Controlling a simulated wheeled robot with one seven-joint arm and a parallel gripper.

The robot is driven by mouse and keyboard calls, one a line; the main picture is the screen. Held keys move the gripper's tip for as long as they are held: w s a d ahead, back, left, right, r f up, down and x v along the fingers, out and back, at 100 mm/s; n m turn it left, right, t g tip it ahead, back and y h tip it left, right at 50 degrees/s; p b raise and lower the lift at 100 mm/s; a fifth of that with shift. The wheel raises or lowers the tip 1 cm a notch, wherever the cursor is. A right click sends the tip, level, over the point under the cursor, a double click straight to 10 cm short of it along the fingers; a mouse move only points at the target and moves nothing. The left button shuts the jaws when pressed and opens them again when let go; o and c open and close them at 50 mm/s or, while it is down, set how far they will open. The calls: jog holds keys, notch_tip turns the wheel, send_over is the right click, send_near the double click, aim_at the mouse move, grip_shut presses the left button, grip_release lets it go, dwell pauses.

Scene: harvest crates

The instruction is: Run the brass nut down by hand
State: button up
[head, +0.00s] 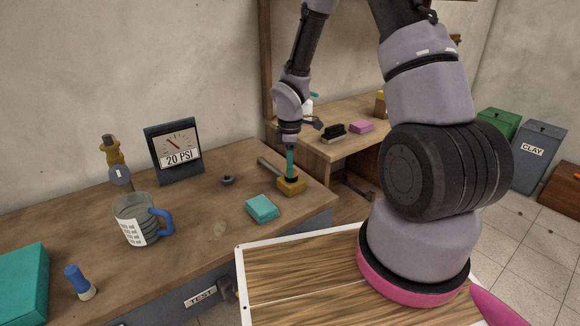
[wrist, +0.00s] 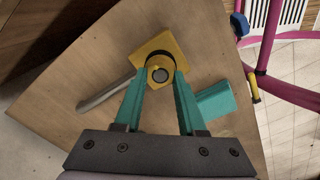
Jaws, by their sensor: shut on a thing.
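A yellow, brass-coloured block (wrist: 146,58) sits on the bench near its corner; the head view shows it too (head: 291,187). A grey pipe (wrist: 104,91) runs out from its side. On top of the block, a small yellow brass nut (wrist: 152,64) surrounds a grey round stud end (wrist: 160,74). My gripper (wrist: 161,77) points down with its teal fingers shut on the nut, one on each side. In the head view my gripper (head: 291,175) stands upright over the block. The fingers hide part of the nut, so I cannot tell how low it sits.
A teal block (head: 262,208) lies close by on the bench, with a dark ring (head: 227,181) farther left. A gauge reading 20 PSI (head: 178,150), a mug (head: 138,220) and a blue-topped object (head: 78,281) stand farther left. The bench edge is near the block.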

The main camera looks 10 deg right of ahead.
jog(key=shift+m, duration=1)
jog(key=shift+w+m, duration=0.1)
jog(key=shift+m, duration=0.7)
jog(key=shift+m, duration=1.7)
